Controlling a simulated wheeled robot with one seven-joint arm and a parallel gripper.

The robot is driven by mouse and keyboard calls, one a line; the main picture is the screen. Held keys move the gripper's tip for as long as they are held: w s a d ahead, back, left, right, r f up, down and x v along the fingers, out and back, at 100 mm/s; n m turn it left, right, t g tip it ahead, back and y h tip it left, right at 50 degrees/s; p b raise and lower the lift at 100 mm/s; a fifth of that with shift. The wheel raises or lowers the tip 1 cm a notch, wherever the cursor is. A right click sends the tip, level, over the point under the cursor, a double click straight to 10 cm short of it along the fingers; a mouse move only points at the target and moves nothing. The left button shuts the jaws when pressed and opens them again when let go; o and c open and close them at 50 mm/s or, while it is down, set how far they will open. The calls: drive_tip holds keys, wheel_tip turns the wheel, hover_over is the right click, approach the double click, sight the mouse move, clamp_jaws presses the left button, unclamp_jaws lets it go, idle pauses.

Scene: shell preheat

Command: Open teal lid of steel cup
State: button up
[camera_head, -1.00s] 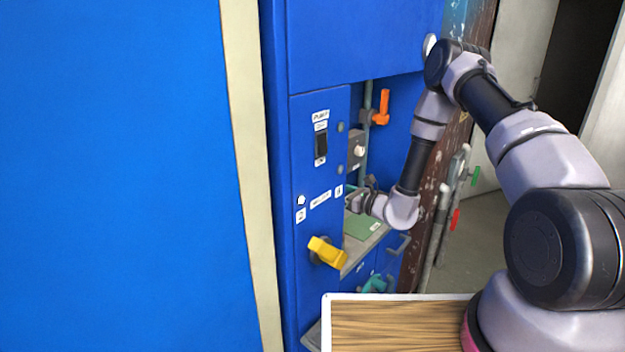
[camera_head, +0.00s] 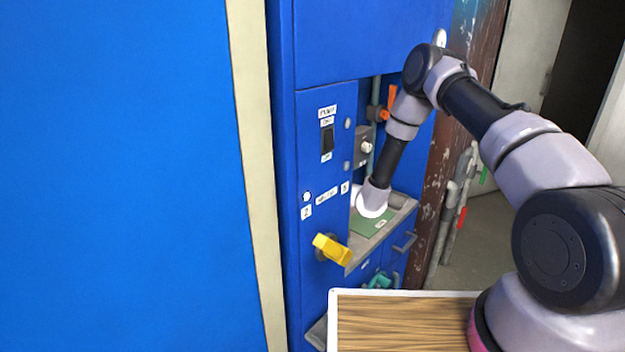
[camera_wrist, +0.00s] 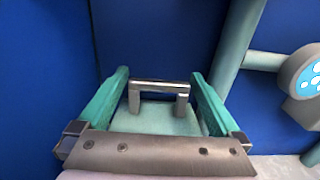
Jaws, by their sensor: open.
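The teal lid (camera_wrist: 158,120) shows in the wrist view as a pale teal surface with a square metal handle (camera_wrist: 160,86) standing on it. My gripper (camera_wrist: 160,76) is open, with one finger on each side of the handle. I cannot tell whether either finger touches it. The steel cup's body is hidden behind my gripper in the wrist view. In the head view my arm reaches into the cabinet opening, and the front panel hides my gripper, the lid and the cup.
The blue cabinet panel (camera_head: 322,160) edges the opening closely on the left. A yellow handle (camera_head: 331,249) sticks out below. A green mat (camera_head: 370,222) lies on the grey shelf. In the wrist view, a pale pipe (camera_wrist: 238,45) and a round gauge-like part (camera_wrist: 305,75) stand close at right.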

clamp_jaws()
drive_tip(key=shift+t+y, duration=0.8)
drive_tip(key=shift+y, duration=0.1)
drive_tip(key=shift+s+d+r, duration=0.2)
drive_tip(key=shift+s+d, duration=0.65)
drive_tip(key=shift+d, duration=0.25)
drive_tip(key=shift+s+d+r, duration=0.2)
drive_tip(key=shift+s+d, duration=0.6)
drive_tip(key=shift+d, duration=0.25)
unclamp_jaws()
drive_tip(key=v, duration=1.1)
